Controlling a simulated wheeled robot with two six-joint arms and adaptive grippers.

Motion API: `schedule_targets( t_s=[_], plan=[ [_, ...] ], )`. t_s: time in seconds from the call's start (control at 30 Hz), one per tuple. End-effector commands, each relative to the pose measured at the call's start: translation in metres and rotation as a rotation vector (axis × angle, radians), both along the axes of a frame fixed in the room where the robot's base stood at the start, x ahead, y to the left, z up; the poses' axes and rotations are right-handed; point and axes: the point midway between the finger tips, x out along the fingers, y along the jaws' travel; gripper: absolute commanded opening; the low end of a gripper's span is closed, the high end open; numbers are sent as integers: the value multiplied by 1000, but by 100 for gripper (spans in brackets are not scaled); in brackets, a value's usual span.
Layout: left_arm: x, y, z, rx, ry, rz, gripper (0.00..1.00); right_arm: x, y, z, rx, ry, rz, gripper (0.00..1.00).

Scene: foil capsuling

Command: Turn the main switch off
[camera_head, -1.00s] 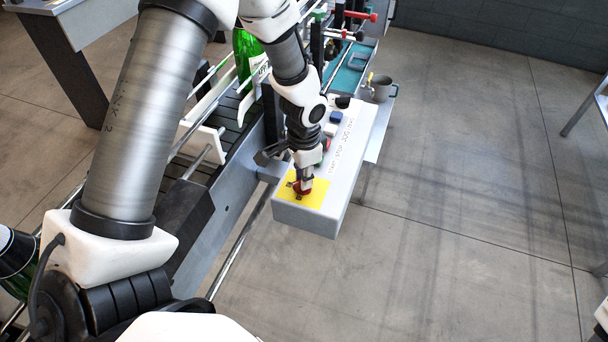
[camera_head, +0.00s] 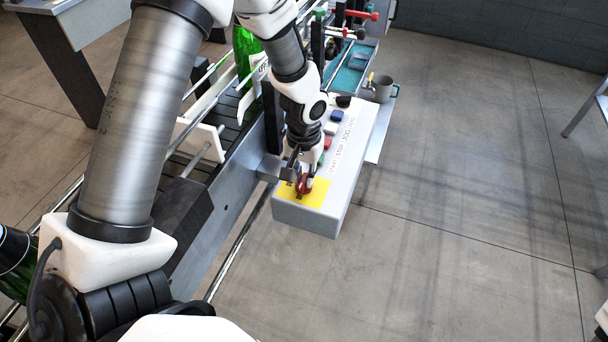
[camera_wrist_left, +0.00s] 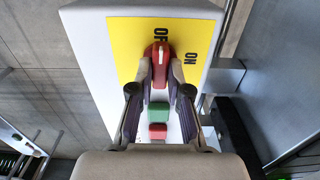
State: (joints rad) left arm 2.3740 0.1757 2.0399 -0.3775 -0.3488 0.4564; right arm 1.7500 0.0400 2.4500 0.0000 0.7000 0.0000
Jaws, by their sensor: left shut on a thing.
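The main switch is a red knob with a white line (camera_wrist_left: 158,65) on a yellow plate (camera_wrist_left: 123,38) marked OFF and ON. In the wrist view the knob's far end points at OFF; ON lies to its right. In the head view the red knob (camera_head: 305,187) sits at the near end of the light grey control box (camera_head: 309,218). My left gripper (camera_head: 303,180) comes down over it. In the wrist view the left gripper's fingers (camera_wrist_left: 160,90) are on both sides of the knob, shut on it.
Green (camera_wrist_left: 158,113) and red (camera_wrist_left: 158,131) buttons lie just behind the knob on the same box. A blue button (camera_head: 337,116) is farther along. The conveyor (camera_head: 201,142) with a green bottle (camera_head: 246,55) runs on the left.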

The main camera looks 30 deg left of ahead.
Motion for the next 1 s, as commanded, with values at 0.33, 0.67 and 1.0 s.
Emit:
schedule_targets(
  t_s=[0.33, 0.67, 1.0],
  plan=[
    [-4, 0, -3, -1, 12, 32, 0, 0, 0, -1, 0, 0, 0, 40],
    [-3, 0, -2, -1, 8, 30, 42, 0, 0, -1, 0, 0, 0, 40],
    [0, 0, 6, 0, 0, 29, 42, 0, 0, -1, 0, 0, 0, 40]
  ],
)
